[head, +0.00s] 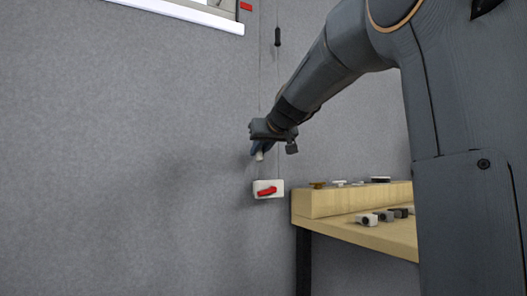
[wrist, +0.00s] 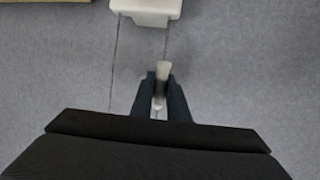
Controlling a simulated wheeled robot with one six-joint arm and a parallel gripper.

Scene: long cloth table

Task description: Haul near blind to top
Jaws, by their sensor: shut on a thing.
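The blind's white bottom rail (head: 190,14) shows at the top left of the head view, high on the wall; the rest of the blind is out of frame. Two thin cords hang to its right. One has a dark pull (head: 277,37) high up. My gripper (head: 258,150) is shut on a white cord pull (head: 259,156), lower down, just above a white wall box (head: 261,195) with a red lever (head: 267,190). In the wrist view my gripper (wrist: 161,92) has its fingers on both sides of the white pull (wrist: 163,69), and the box (wrist: 148,9) shows at the top edge.
A wooden table (head: 370,233) with a raised ledge (head: 345,200) stands right of the box, with several small fittings on it. A red mark (head: 246,6) sits on the wall beside the blind. The wall and space to the left are clear.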

